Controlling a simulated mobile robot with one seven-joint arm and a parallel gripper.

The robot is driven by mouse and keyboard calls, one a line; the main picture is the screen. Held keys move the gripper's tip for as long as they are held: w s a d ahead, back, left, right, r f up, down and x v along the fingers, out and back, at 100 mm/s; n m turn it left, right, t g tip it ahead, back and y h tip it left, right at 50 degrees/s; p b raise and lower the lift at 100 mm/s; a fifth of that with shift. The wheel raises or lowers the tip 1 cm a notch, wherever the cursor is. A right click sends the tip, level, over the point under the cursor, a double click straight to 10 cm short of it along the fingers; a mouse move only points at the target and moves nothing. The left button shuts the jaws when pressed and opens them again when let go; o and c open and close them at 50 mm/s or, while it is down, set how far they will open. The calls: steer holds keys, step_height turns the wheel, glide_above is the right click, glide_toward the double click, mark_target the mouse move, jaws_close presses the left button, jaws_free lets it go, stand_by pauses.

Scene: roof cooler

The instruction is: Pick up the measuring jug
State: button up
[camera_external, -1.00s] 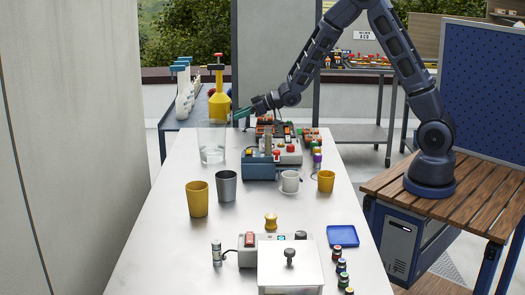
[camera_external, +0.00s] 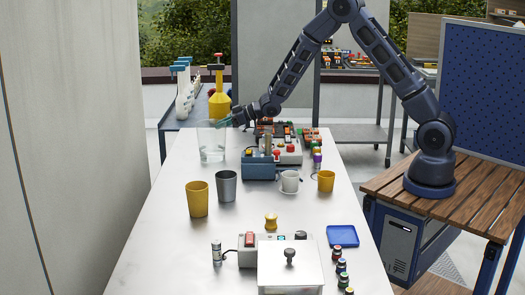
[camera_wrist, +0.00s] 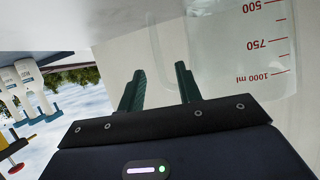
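The measuring jug (camera_external: 211,150) is a clear vessel standing upright on the white table near its far left edge. In the wrist view the jug (camera_wrist: 240,45) fills the upper right, with red marks reading 500, 750 and 1000 ml. My gripper (camera_external: 226,121) is at the jug's upper right rim in the external view. In the wrist view my gripper (camera_wrist: 160,80) has its two green fingers apart, with the right finger overlapping the jug's edge. Whether any part of the jug lies between the fingers is unclear.
A blue-grey box (camera_external: 258,166) stands right of the jug, with a control panel (camera_external: 289,152) behind. A grey cup (camera_external: 226,187) and a yellow cup (camera_external: 197,200) stand in front. The table's left front is clear.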

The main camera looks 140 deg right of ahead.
steer(key=shift+x, duration=1)
steer(key=shift+r, duration=0.1)
jaws_close()
steer(key=shift+r, duration=0.15)
